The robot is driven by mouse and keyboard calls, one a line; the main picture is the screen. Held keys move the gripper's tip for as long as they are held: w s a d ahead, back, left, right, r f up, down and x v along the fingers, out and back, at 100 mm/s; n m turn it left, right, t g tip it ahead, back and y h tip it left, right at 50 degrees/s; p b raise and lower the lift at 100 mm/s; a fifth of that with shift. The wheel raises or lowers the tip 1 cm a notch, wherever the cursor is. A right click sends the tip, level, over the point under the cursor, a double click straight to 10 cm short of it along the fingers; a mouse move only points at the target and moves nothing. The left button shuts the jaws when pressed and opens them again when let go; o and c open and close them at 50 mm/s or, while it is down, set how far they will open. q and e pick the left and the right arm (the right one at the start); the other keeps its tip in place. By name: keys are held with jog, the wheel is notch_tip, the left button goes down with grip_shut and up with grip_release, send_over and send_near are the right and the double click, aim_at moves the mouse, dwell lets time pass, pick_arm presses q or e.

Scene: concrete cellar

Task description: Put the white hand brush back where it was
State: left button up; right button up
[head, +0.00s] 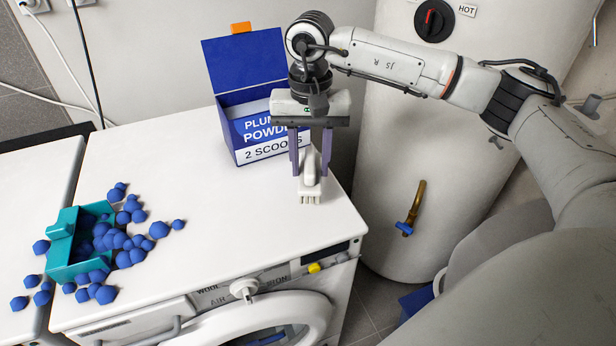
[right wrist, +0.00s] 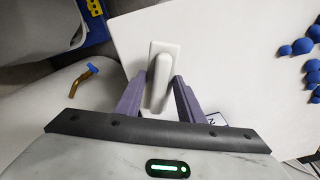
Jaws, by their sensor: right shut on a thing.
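The white hand brush (head: 310,188) is between the purple fingers of my right gripper (head: 311,168), at the right end of the white machine top (head: 190,200). Its bristles point down at the top; I cannot tell whether they touch it. In the right wrist view, the brush (right wrist: 163,62) lies between the fingertips of my right gripper (right wrist: 160,88), which are shut on its handle. My left gripper is not in view.
A blue powder box (head: 243,75) with its lid up stands just behind the gripper. A teal scoop (head: 60,240) with many blue balls (head: 123,240) lies at the left. A white tank (head: 400,150) with a brass tap (head: 412,205) stands at the right. The middle of the machine top is clear.

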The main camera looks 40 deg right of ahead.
notch_tip(320, 180, down, 4)
jog(key=shift+f, duration=0.2)
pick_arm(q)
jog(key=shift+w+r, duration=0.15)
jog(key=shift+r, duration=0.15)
pick_arm(e)
jog(key=shift+f, duration=0.25)
jog(key=o, duration=0.9)
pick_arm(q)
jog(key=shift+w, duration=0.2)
pick_arm(e)
jog(key=shift+r, duration=0.1)
